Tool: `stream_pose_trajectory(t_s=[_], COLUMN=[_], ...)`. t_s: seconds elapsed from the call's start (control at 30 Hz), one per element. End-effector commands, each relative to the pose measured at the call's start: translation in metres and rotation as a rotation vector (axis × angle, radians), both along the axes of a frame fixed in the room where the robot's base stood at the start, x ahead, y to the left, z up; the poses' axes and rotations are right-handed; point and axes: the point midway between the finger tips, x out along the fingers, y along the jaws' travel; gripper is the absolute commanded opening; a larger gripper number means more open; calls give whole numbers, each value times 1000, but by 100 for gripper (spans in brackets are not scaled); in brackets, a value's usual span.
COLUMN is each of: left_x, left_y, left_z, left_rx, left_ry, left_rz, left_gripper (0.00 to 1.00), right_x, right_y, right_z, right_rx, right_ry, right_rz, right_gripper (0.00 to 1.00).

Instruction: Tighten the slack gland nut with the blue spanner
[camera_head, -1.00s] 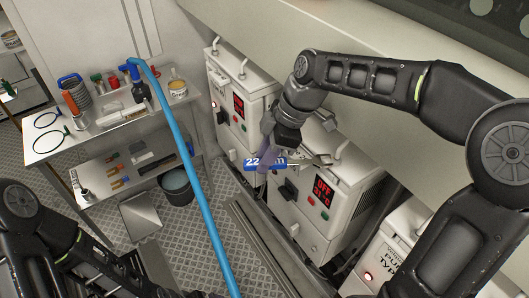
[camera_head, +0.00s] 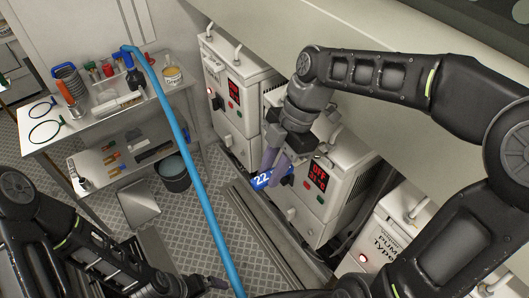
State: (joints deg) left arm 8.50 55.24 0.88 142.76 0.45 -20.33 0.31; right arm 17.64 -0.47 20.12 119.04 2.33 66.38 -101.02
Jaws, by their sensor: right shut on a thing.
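The blue spanner (camera_head: 261,181) shows its blue label with a white "22" in the head view, in front of the middle pump unit. My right gripper (camera_head: 273,160) is shut on it, and the fingers hide part of it. The spanner's jaw end cannot be made out now. The slack gland nut cannot be made out; the arm and gripper cover part of the middle unit's top. My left gripper (camera_head: 212,284) is low at the bottom edge, small and dark, and its jaws cannot be read.
The middle unit (camera_head: 317,205) shows a red "OFF" display. Another unit (camera_head: 222,75) stands behind it and a third (camera_head: 385,235) at the lower right. A blue hose (camera_head: 184,140) crosses the view. A bench (camera_head: 90,125) with tools and a dark bucket (camera_head: 174,172) stand left.

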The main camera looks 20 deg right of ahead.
Motion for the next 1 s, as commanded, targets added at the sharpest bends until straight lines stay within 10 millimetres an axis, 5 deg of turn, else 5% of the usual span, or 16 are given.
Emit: stream_pose_trajectory(t_s=[0.4,1.0], left_x=[0,0], left_y=[0,0], left_z=[2,2], left_rx=[1,1], left_ry=[1,1], left_rz=[1,0], left_gripper=[100,100], right_x=[-39,-41], right_y=[-14,-16], right_z=[0,0], right_rx=[0,0], right_ry=[0,0], right_rz=[245,258], right_gripper=[0,0])
